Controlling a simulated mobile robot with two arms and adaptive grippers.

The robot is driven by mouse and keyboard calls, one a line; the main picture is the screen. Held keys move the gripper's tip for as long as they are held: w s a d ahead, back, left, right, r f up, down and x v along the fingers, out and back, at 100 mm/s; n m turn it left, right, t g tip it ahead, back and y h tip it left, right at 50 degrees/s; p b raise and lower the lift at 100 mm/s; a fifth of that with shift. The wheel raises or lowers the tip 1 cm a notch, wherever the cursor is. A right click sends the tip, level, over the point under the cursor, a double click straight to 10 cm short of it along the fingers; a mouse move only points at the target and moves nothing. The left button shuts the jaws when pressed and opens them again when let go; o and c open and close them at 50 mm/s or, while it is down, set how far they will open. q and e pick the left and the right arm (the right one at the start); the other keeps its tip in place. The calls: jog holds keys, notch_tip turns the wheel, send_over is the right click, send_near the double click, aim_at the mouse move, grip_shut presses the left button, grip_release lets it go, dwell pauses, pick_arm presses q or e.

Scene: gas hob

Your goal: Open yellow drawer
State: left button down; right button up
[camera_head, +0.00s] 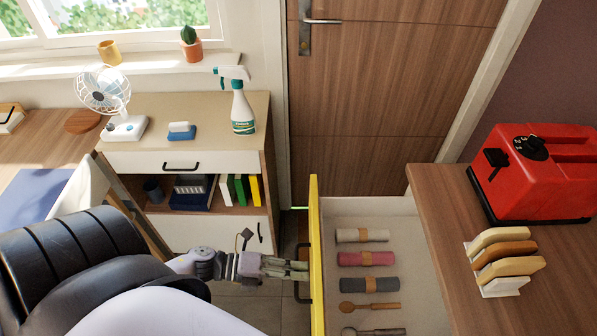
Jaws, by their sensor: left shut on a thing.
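The yellow drawer (316,215) stands pulled out from under the wooden counter, its yellow front seen nearly edge-on. Inside lie rolled cloths in cream (361,235), pink (365,258) and grey (369,284), with a wooden spoon (370,307) and another spoon below. A dark handle (299,262) is on the outer side of the yellow front. My left gripper (299,269) reaches in from the left and is shut on this handle; its fingertips partly cover it. My right gripper is not in view.
A red toaster (540,175) and a rack of bread slices (503,262) stand on the counter (440,205) at the right. A cabinet with a spray bottle (243,110) and fan (104,92) is at the back left. Floor shows between cabinet and drawer.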

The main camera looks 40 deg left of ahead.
pick_arm(q)
jog(key=c, duration=1.7)
grip_release()
jog(key=v, duration=1.2)
